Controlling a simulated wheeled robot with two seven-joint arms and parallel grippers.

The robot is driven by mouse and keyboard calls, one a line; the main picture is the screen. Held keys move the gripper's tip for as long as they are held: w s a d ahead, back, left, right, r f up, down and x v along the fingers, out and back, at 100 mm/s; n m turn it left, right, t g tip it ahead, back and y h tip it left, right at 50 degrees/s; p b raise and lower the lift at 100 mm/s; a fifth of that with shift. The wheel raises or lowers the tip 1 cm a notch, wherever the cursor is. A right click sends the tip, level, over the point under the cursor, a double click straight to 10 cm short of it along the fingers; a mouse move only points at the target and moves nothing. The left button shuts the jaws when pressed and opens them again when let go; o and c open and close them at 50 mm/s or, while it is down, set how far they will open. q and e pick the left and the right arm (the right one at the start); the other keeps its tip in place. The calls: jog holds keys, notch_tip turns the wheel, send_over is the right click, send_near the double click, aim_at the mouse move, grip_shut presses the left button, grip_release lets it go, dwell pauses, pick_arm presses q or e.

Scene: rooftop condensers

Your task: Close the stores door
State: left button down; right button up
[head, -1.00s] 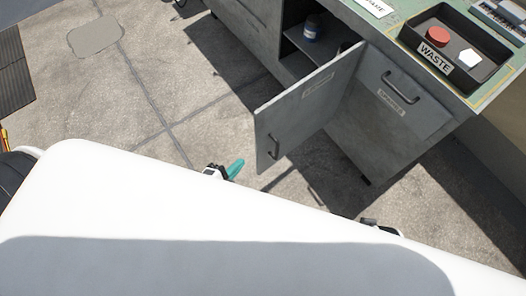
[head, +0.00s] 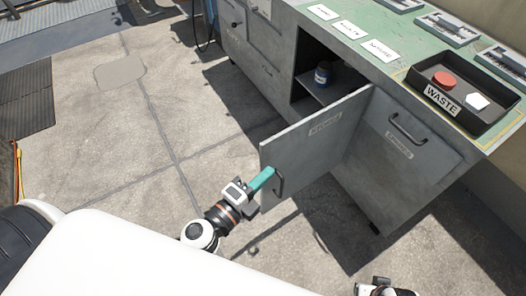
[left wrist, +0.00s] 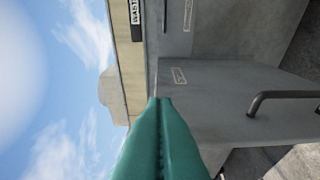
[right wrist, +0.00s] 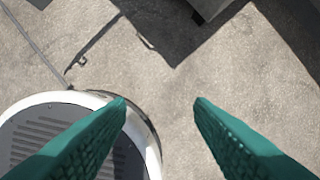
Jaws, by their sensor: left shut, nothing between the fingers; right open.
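The stores door (head: 320,128) is a grey panel standing ajar from the cabinet, hinged at its right side, with a label and a dark bar handle (head: 279,183) near its free edge. My left gripper (head: 263,179) has teal fingers, shut and empty, at the free edge just left of the handle; I cannot tell if it touches. In the left wrist view, the shut fingers (left wrist: 160,105) point along the grey panel, with the handle (left wrist: 292,98) off to the right. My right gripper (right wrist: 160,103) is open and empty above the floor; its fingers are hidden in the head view.
A closed door (head: 408,150) adjoins on the right. The green worktop (head: 385,62) holds a black waste tray (head: 440,101) with red and white pieces. Concrete floor is clear at left.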

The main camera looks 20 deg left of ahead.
aim_at(263, 156)
pick_arm(q)
jog(key=shift+w+a+p, duration=0.15)
jog(key=shift+w+a, duration=0.2)
jog(key=shift+w, duration=0.55)
jog(key=shift+w+a+p, duration=0.1)
jog(key=shift+w+a, duration=0.3)
jog(key=shift+w, duration=0.45)
jog(key=shift+w+a+p, duration=0.15)
jog(key=shift+w+a, duration=0.2)
jog(key=shift+w, duration=0.55)
pick_arm(e)
jog(key=shift+s+f, duration=0.15)
jog(key=shift+f, duration=1)
jog(key=shift+s+f, duration=0.15)
jog(key=shift+f, duration=0.95)
